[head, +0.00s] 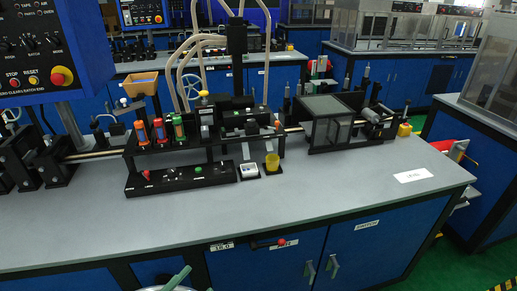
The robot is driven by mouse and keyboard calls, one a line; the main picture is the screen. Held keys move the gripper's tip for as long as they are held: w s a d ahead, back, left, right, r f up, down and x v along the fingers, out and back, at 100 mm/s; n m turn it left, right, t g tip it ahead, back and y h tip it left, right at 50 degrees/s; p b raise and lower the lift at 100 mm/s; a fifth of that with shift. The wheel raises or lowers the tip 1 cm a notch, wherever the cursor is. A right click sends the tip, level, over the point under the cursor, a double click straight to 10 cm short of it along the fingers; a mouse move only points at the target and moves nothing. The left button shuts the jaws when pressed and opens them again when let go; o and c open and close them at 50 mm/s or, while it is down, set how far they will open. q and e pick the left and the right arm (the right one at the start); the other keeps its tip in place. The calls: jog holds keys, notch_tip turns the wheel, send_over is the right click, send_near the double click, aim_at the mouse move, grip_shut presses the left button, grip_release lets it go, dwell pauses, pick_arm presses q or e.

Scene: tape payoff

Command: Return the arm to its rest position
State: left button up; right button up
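I make out neither of my grippers in the head view, so their state is hidden. The grey-topped workbench (330,200) with blue cabinet doors lies in front of me. The tape machine (215,135) stands along its back half, with red, orange and green upright parts on its left section. A clear-sided box (328,128) stands on its right section. A black control panel (180,180) with small knobs lies in front of the machine.
A blue control box (50,45) with a red button hangs at the upper left. A white label (413,175) lies at the right. The front strip is clear. Pale green pieces (176,279) at the bottom edge are unclear.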

pick_arm(q)
jog(key=s+a+f+n+g+y, duration=0.3)
jog(key=s+f+n+y, duration=0.2)
jog(key=s+f+n, duration=0.2)
jog(key=s+a+f+n+g+y, duration=0.3)
jog(key=s+f+n+y, duration=0.2)
jog(key=s+f, duration=0.6)
notch_tip(320, 180, down, 5)
jog(key=shift+s+a+f+n+g+y+p, duration=0.1)
jog(key=shift+s+a+n+g+y+p, duration=0.3)
jog(key=shift+n, duration=0.6)
